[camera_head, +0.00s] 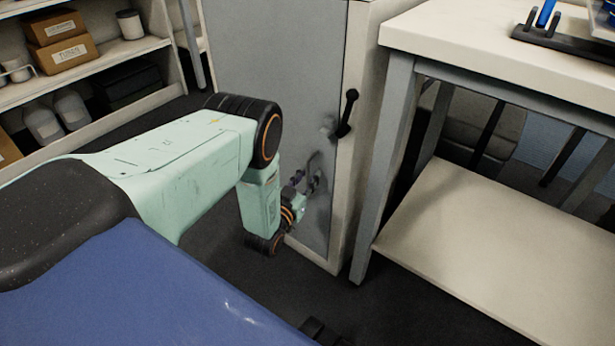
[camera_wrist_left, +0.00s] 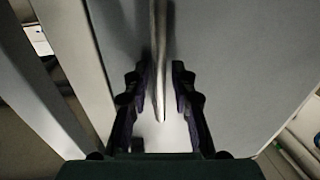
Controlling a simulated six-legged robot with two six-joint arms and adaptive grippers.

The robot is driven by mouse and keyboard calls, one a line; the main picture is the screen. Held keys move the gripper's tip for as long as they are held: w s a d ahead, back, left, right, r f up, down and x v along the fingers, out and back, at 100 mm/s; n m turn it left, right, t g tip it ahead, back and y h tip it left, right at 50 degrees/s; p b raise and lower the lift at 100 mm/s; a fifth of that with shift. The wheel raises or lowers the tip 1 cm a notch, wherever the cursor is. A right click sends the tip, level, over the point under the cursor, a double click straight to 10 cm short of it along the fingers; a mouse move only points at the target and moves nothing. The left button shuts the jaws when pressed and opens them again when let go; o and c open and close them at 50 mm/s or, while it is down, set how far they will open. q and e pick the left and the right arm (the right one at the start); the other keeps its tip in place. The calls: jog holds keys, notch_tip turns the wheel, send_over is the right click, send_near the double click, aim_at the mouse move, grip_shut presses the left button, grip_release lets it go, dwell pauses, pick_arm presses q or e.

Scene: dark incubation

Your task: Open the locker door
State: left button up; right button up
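The locker door (camera_head: 275,75) is a tall grey panel in a pale locker frame (camera_head: 365,110). It looks shut or nearly shut. A black handle (camera_head: 347,112) with a round knob sits near its right edge. My left gripper (camera_head: 313,183) is close to the lower right part of the door, below the black handle. In the left wrist view, my left gripper (camera_wrist_left: 160,82) is open, with a dark finger on each side of a thin pale upright strip (camera_wrist_left: 160,50). Gaps show beside the strip. I cannot tell whether it is a door edge or a handle. My right gripper is not in view.
A pale worktable (camera_head: 480,45) with a lower shelf (camera_head: 480,235) stands close to the locker on the right. Shelving (camera_head: 95,58) with boxes and jars is at the back left.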

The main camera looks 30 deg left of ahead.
pick_arm(q)
grip_shut()
dwell(0.6)
